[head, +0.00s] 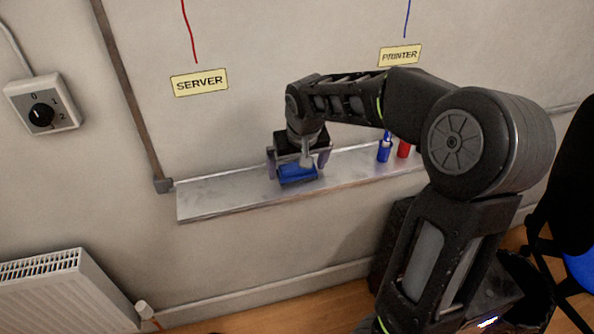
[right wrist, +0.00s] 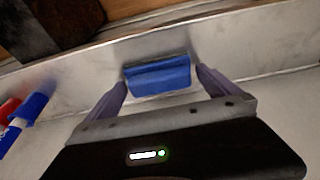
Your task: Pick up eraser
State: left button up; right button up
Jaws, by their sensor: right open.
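The eraser (head: 297,173) is a blue block on the narrow metal tray (head: 222,196) along the wall. My right gripper (head: 298,163) is over it from above, with one finger on each side. In the right wrist view the eraser (right wrist: 158,76) lies between the spread fingertips of my right gripper (right wrist: 160,82). The gripper is open, with a small gap between the fingers and the eraser's ends. My left gripper is in neither view.
The wall behind bears a SERVER label (head: 200,82) and a PRINTER label (head: 400,55). A radiator (head: 65,290) is at lower left. The tray's left part is clear.

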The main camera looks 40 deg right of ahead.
jog(key=shift+c, duration=0.4)
jog(key=c, duration=1.1)
notch_tip(320, 180, up, 10)
dwell(0.3)
